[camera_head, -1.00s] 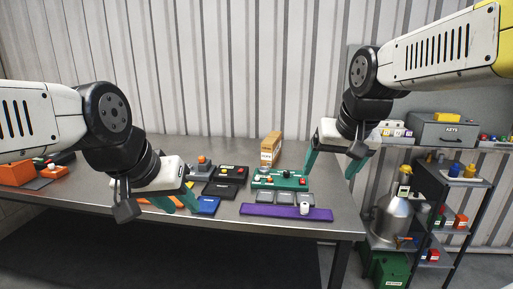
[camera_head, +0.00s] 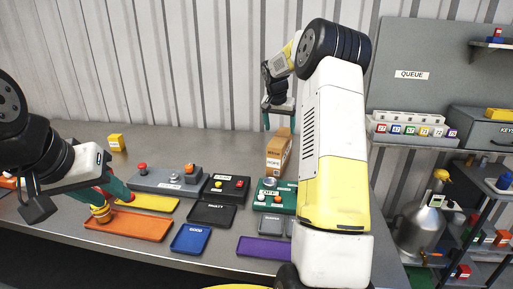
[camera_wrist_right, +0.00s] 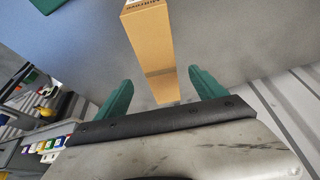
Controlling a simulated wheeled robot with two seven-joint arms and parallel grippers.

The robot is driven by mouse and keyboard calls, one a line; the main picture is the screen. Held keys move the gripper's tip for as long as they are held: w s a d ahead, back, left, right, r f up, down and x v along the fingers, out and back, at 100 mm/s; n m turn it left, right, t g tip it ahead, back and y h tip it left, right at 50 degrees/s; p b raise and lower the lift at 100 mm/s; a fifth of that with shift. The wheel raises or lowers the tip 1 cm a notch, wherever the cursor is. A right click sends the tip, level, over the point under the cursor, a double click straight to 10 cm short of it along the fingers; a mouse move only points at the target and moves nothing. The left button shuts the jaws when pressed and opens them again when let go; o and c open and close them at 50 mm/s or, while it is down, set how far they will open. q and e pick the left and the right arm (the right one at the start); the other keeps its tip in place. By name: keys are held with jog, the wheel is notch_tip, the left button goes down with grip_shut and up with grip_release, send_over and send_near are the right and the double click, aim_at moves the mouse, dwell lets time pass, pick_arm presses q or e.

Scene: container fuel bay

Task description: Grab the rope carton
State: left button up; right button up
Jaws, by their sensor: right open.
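The rope carton, a tall tan cardboard box (camera_head: 279,150), stands at the back of the grey table, right of the middle in the head view. My right gripper (camera_head: 279,127) hangs just above and behind it, open and empty. In the right wrist view the carton (camera_wrist_right: 150,45) lies ahead, with dark lettering on its end, lined up between the two green fingers of the right gripper (camera_wrist_right: 158,78). No contact shows. My left gripper (camera_head: 107,197) is at the left, its green fingers apart, beside a yellow-orange round piece (camera_head: 101,213) on the orange tray; whether they touch it is unclear.
The green button panel (camera_head: 268,196) stands close in front of the carton. My right arm hides the table's right part. A corrugated wall rises behind.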

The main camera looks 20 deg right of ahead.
aim_at(281, 136)
jog(key=x, duration=0.7)
jog(key=shift+f, duration=0.15)
grip_shut()
